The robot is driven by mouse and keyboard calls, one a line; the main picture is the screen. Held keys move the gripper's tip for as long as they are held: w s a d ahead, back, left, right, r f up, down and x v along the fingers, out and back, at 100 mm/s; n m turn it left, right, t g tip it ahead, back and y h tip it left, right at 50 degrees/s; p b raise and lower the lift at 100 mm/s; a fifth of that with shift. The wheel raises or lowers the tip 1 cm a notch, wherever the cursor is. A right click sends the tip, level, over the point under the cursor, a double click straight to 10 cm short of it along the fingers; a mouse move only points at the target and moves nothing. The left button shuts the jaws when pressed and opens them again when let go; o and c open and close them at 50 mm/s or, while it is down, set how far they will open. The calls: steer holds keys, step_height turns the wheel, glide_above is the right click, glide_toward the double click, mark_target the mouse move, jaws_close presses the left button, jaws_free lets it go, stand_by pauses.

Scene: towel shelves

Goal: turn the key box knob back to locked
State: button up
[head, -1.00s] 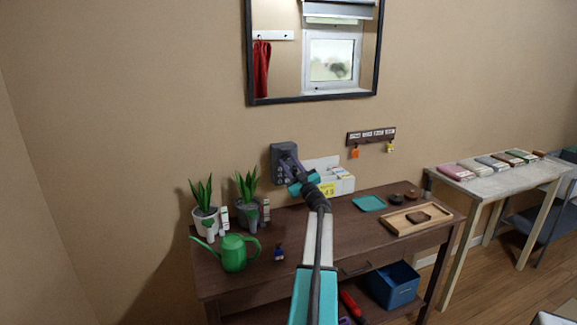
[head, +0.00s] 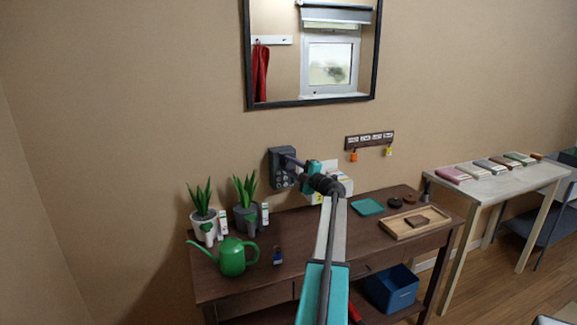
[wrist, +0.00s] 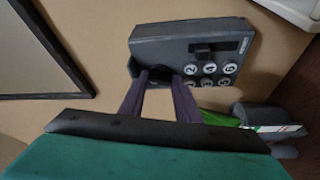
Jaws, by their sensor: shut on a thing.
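The grey key box (head: 279,170) is fixed to the wall above the back left of the desk. In the wrist view the key box (wrist: 215,45) shows numbered round buttons and a small dark slider or window, and appears rolled. Its dark knob (wrist: 161,75) sits at the end nearest my fingers, mostly hidden by them. My gripper (wrist: 162,80) has its two purple fingers on either side of the knob and is shut on it. In the head view my gripper (head: 291,161) reaches the box face from the right. The knob's exact angle cannot be told.
Two potted plants (head: 246,200) and a green watering can (head: 232,257) stand on the left of the desk (head: 300,240). A white organizer (head: 338,188) is behind my wrist. A key rack (head: 370,140) hangs to the right; a mirror (head: 247,60) hangs above.

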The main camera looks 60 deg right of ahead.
steer(key=shift+r+n+g, duration=0.15)
steer(key=shift+n+g, duration=0.35)
steer(key=shift+n, duration=0.9)
